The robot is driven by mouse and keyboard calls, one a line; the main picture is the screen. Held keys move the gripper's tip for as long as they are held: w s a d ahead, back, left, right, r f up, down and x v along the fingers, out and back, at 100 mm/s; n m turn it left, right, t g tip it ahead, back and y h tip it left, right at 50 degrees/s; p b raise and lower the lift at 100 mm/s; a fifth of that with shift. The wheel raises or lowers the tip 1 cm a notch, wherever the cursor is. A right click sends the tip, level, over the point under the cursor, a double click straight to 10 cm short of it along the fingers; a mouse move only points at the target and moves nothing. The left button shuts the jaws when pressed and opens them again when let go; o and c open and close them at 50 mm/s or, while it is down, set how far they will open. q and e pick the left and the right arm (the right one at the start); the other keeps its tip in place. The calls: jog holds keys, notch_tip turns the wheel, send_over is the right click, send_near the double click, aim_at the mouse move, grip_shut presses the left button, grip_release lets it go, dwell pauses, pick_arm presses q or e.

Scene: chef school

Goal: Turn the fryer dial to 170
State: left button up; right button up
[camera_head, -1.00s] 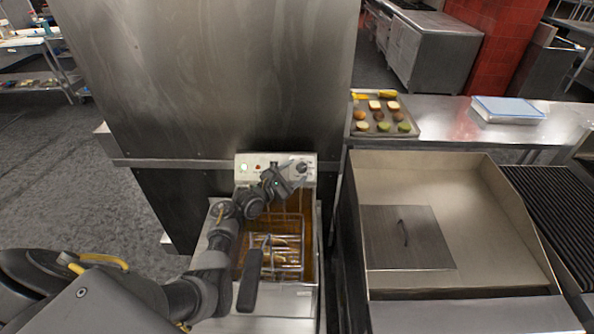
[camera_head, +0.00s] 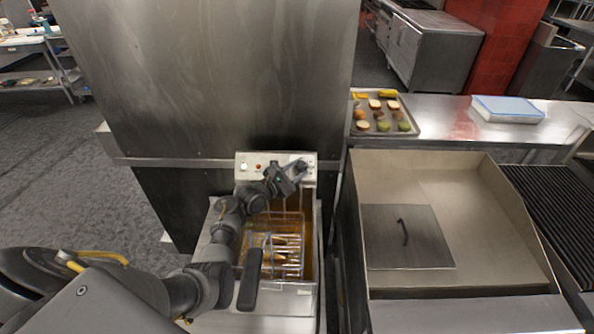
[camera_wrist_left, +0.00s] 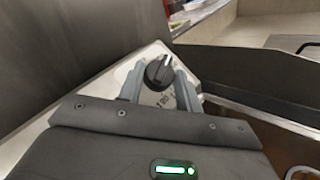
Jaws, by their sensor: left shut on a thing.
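The fryer (camera_head: 305,305) stands in the lower middle of the head view, with its pale control panel (camera_head: 248,162) at the back. The black dial is at the panel's right end; in the left wrist view the dial (camera_wrist_left: 158,72) sits between the two fingers, with part of a printed number below it. My left gripper (camera_head: 298,168) reaches over the oil to the panel, its fingers closed about the dial. The left wrist view shows the gripper (camera_wrist_left: 157,82) from behind. The dial's exact setting is too small to tell. My right gripper is not in view.
The frying basket, with a dark handle (camera_head: 250,280), sits in the oil below my left arm. A tall steel wall (camera_head: 200,80) rises behind the fryer.

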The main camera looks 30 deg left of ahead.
pick_arm(q)
jog(key=shift+r, duration=0.1)
jog(key=shift+w+a+r+m+g+h+p, duration=0.1)
jog(key=shift+m+g+h+p, duration=0.3)
jog(key=shift+m+g, duration=0.15)
jog(key=shift+a+r+m+g+h+p, duration=0.1)
jog(key=shift+m+g+h+p, duration=0.2)
jog(key=shift+m+g+h, duration=0.25)
jog(key=shift+a+r+m+g+h+p, duration=0.1)
jog(key=shift+m+g+h+p, duration=0.2)
jog(key=shift+m+g, duration=0.5)
jog(key=m, duration=0.1)
jog(key=m+g, duration=0.2)
jog(key=shift+w+a+h, duration=0.15)
jog(key=shift+w+h, duration=0.1)
jog(key=shift+h, duration=0.1)
jog(key=shift+w+m+g+b, duration=0.1)
jog(key=shift+m+g+b, duration=0.6)
jog(key=shift+g, duration=0.2)
jog(key=m+g+b, duration=0.2)
jog(key=b, duration=0.1)
jog(key=shift+w+r+g+b, duration=0.1)
jog(key=shift+w+g+b, duration=0.05)
jog(key=shift+g+b, duration=0.2)
jog(key=shift+r+m+g+b, duration=0.2)
jog(key=shift+m+g+b, duration=0.5)
jog(key=shift+b, duration=0.3)
